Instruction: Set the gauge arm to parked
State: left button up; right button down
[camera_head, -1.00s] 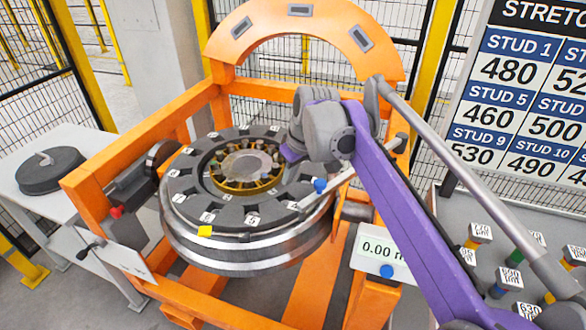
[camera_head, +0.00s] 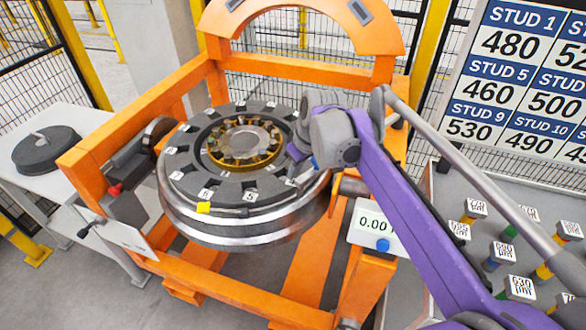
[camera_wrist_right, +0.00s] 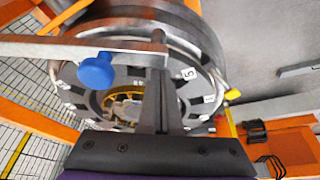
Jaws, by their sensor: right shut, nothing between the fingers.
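The wheelset (camera_head: 185,212) lies in the orange gantry, with a dark numbered ring on top. The gauge arm is a grey bar (camera_wrist_right: 40,47) with a blue knob (camera_wrist_right: 96,70), reaching over the wheel in the right wrist view. In the head view its blue knob (camera_head: 314,163) just shows beside my right wrist, which hides most of the bar. My right gripper (camera_head: 292,153) is over the ring's right side, shut and empty. In the wrist view its fingers (camera_wrist_right: 153,85) are close to the bar's end; I cannot tell whether they touch. My left gripper is not in view.
A gauge display (camera_head: 375,226) reading 0.00 stands at the gantry's front right. A table of labelled studs (camera_head: 503,250) is at right, below a number board (camera_head: 520,90). A side table (camera_head: 75,122) with a dark disc (camera_head: 46,150) is at left. The orange arch (camera_head: 300,15) rises behind.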

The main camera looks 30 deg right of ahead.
jog(key=s+d+n, duration=0.1)
jog(key=s+d, duration=0.2)
jog(key=s, duration=0.8)
jog(key=shift+s+d, duration=0.3)
